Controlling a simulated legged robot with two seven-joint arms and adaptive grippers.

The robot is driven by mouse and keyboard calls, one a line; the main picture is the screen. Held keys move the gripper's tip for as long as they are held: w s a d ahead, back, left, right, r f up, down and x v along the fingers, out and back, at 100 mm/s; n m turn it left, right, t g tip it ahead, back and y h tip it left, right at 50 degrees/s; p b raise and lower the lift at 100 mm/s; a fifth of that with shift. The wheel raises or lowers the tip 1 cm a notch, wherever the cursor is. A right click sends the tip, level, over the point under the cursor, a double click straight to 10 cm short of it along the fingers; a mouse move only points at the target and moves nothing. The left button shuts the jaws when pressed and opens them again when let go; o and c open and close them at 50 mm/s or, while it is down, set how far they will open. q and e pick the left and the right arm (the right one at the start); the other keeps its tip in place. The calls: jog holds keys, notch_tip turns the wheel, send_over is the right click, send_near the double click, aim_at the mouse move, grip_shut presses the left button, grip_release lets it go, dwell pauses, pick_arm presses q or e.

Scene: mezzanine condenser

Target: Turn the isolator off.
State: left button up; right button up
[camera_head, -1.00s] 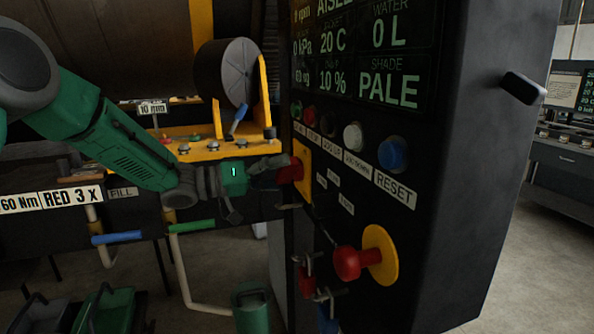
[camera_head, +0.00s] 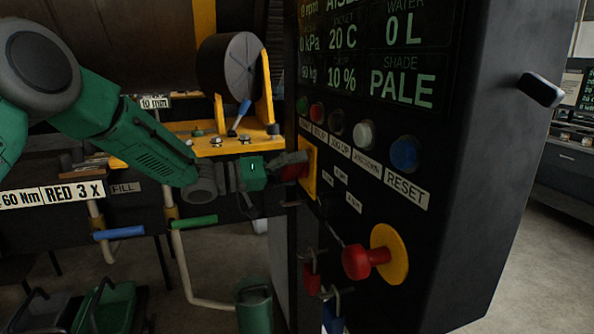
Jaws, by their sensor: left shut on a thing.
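The isolator, a red handle (camera_head: 292,174) on a yellow plate (camera_head: 311,168), is on the left edge of the black control panel's front face. My left gripper (camera_head: 291,162) reaches it from the left and is shut on the red handle. The grey fingers cover much of the handle, so I cannot tell which way it points. The small labels right of the plate are too blurred to read. My right gripper is not in view.
A red mushroom knob (camera_head: 362,262) on a yellow disc sits low on the panel. Several round buttons, including a blue one (camera_head: 404,154), line up above the isolator. Red and blue padlocks (camera_head: 312,272) hang below. A yellow bracket with a black roll (camera_head: 231,68) stands behind my left gripper.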

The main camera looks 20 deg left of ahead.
pick_arm(q)
jog(key=shift+a, duration=0.3)
jog(key=m, duration=0.4)
jog(key=shift+b, duration=0.4)
jog(key=shift+c, duration=0.2)
jog(key=m+b, duration=0.1)
jog(key=m, duration=0.3)
jog(key=shift+a+f+m+b, duration=0.1)
jog(key=shift+m+b, duration=0.2)
jog(key=shift+b, duration=0.1)
jog(key=m+b, duration=0.2)
jog(key=m, duration=0.2)
jog(key=shift+b, duration=0.35)
jog(key=shift+w+m+b, duration=0.1)
jog(key=shift+m+b, duration=1.65)
jog(key=shift+m, duration=0.95)
jog(key=o, duration=0.8)
jog(key=shift+c, duration=0.2)
jog(key=shift+a, duration=0.1)
